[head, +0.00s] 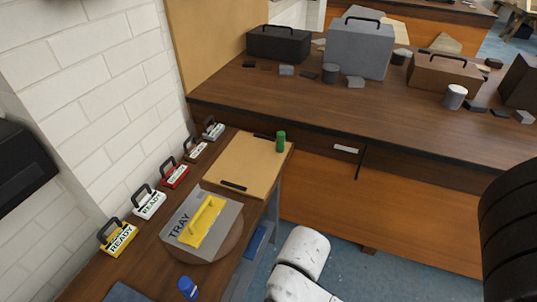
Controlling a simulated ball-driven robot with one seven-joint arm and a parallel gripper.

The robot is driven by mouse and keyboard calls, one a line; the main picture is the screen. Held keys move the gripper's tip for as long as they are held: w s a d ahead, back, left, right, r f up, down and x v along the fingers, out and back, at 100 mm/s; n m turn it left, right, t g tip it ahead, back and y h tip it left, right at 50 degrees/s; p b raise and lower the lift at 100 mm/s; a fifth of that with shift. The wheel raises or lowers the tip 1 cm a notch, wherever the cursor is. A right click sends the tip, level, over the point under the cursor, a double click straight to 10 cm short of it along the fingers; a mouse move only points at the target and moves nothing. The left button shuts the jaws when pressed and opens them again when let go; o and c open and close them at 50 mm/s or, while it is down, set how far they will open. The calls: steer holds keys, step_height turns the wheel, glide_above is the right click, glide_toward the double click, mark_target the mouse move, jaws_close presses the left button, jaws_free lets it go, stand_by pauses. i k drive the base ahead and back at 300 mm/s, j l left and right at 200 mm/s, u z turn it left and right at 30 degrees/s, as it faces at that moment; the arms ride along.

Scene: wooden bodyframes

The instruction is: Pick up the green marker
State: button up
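The green marker (281,141) is a short green cylinder standing upright on the far right corner of a tan board (245,168). The board lies at the far end of the narrow side table along the white wall. Nothing visible touches the marker or covers it. White, rounded parts that look like my arm show at the bottom middle, to the right of the side table. The fingers of my gripper do not show.
A grey tray (226,217) with a yellow handle lies nearer on the side table, with a blue object (188,288) below it. Several handled tags, including a yellow READY tag (119,238), line the wall. A large workbench (405,110) holding boxes stands behind.

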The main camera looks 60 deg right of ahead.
mark_target(281, 140)
steer(key=z, duration=1.2)
